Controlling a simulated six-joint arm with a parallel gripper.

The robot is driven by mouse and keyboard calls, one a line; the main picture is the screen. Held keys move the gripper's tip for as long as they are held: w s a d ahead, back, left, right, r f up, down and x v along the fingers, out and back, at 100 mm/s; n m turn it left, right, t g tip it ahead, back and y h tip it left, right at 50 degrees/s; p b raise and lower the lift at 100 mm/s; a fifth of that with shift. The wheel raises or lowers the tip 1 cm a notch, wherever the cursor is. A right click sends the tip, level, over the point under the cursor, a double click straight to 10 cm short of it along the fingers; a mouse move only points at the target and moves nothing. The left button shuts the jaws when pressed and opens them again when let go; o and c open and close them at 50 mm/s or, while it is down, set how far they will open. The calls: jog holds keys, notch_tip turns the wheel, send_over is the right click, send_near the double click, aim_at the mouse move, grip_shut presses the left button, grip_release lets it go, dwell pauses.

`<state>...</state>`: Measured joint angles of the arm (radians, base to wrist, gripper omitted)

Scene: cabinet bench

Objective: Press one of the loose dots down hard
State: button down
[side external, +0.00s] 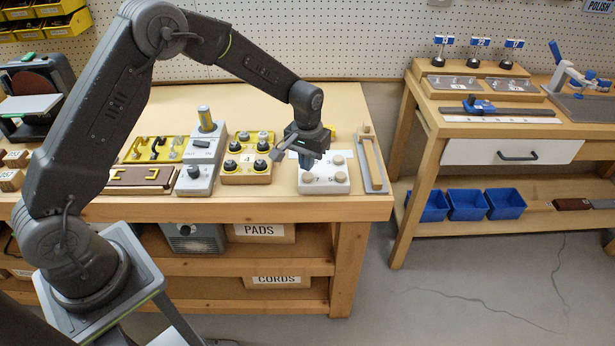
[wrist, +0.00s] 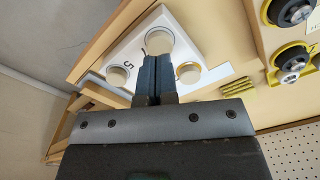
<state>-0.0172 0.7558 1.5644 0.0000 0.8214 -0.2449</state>
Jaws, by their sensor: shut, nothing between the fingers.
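A white block (side external: 323,188) with round beige dots and printed numbers lies near the bench's right end. The front-left dot (side external: 307,178) and front-right dot (side external: 340,177) show in the side view, with another dot (side external: 337,159) behind. In the wrist view, one dot (wrist: 159,38) looks largest, just beyond my fingertips; a dot (wrist: 117,75) beside the 5 and an orange-ringed dot (wrist: 188,73) flank the fingers. My gripper (side external: 306,166) is shut and empty, pointing down over the block's left part. Contact with a dot cannot be told. The fingers hide part of the block.
A yellow block (side external: 247,177) with black knobs stands left of the white block. A wooden bar on a grey plate (side external: 371,160) lies close on its right. The bench's front edge (side external: 300,208) is near. A pegboard wall (side external: 330,40) stands behind.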

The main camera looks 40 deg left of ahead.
aim_at(308, 175)
jog(key=shift+s+f, duration=0.1)
jog(key=shift+f, duration=1.2)
dwell(2.1)
notch_tip(308, 175, up, 11)
jog(key=shift+r, duration=0.15)
dwell(1.1)
